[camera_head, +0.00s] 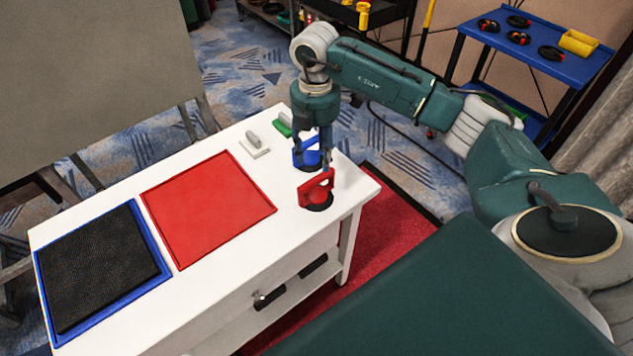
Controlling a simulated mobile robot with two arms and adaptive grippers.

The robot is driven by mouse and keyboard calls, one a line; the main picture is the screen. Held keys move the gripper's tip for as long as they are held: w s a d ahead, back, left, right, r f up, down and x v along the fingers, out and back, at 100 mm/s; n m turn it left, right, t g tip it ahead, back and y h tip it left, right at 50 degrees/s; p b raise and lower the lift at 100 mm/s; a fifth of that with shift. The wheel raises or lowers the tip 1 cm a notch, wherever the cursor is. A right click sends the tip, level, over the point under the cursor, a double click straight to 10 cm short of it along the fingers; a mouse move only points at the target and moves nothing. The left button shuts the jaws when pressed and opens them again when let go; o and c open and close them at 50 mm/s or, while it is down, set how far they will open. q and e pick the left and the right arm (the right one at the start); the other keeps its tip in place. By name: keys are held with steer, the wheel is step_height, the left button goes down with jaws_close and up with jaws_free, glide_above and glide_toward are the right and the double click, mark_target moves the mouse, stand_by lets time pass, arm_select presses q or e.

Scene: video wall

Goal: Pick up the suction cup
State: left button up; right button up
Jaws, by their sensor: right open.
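A red suction cup (312,194) with an upright handle and a dark round base stands on the white table (215,290), near its right end. A blue suction cup (301,160) stands just behind it. My right gripper (326,168) points straight down from above, with its fingertips at the top of the red handle. It is open. Its fingers cover part of the blue cup, and whether they touch the red handle cannot be told. My left gripper is not in view.
A red panel (208,208) and a black panel in a blue tray (50,318) lie on the table. Small grey (252,138) and green (284,124) handled pieces lie at the back. A blue cart (535,48) with more cups stands at the back right.

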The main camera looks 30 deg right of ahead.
mark_target(315, 176)
step_height(315, 176, down, 4)
steer(key=shift+f+b, duration=0.2)
steer(key=shift+b, duration=0.95)
steer(key=f+b, duration=0.2)
steer(key=f, duration=0.1)
steer(key=f+b, duration=0.1)
steer(key=shift+s+a+f+b, duration=0.2)
steer(key=shift+a+f+b, duration=0.05)
steer(key=shift+f+b, duration=0.15)
steer(key=shift+f, duration=0.3)
steer(key=shift+c, duration=0.5)
steer(key=shift+w, duration=0.1)
jaws_close()
